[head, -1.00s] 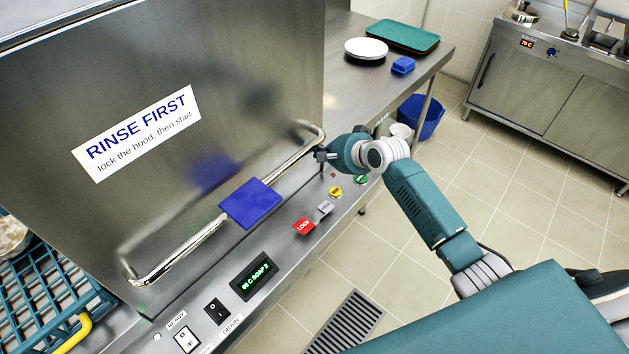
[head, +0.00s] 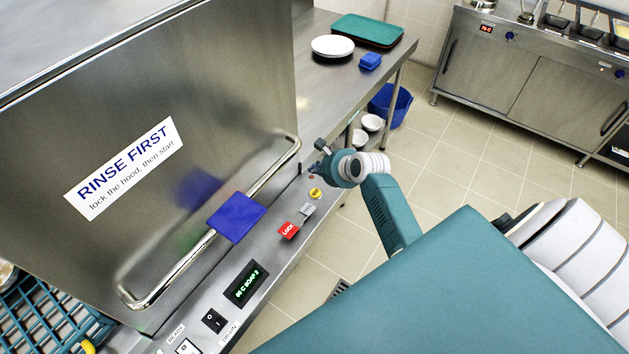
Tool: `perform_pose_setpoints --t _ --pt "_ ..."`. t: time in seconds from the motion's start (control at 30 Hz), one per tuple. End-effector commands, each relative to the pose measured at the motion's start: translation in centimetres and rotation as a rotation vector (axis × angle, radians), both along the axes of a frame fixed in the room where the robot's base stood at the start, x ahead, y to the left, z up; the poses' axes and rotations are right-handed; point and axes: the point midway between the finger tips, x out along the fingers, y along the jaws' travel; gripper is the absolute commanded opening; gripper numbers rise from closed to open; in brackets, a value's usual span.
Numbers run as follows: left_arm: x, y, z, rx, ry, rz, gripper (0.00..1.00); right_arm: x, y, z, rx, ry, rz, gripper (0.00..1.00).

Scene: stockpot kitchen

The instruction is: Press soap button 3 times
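The dishwasher's front ledge carries a yellow round button (head: 316,193), its label too small to read, so I cannot tell if it is the soap button. A small reddish button or light (head: 311,177) sits just beyond it. A dark display (head: 247,283) shows green text that seems to read "SOAP 2". My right gripper (head: 317,163) is over the far end of the ledge, beyond the yellow button and apart from it. Its fingers are small and partly hidden, so its opening is unclear. My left gripper is out of view.
A red LOCK switch (head: 289,230) and a grey switch (head: 307,209) sit nearer on the ledge. The hood handle (head: 180,268) with a blue plate (head: 237,218) runs beside them. The far counter holds white plates (head: 333,46), a blue block (head: 370,61) and a green tray (head: 367,30).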

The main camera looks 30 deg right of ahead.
Motion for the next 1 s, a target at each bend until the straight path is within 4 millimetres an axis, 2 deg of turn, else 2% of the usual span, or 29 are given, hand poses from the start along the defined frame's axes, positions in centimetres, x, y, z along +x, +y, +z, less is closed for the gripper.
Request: perform_pose_setpoints --t 0.27,0.6,0.8,1.0 --pt "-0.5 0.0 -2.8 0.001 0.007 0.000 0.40 0.0 0.0 -2.8 -0.001 0.001 0.000 0.00" --pt "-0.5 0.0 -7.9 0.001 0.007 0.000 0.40 -0.1 0.0 -6.7 -0.003 0.001 0.002 0.00" --pt "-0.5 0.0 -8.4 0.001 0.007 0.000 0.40 0.0 0.0 -8.3 0.000 0.001 0.001 0.00" --pt "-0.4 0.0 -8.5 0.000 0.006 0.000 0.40 0.0 0.0 -8.6 0.000 -0.001 0.001 0.00"
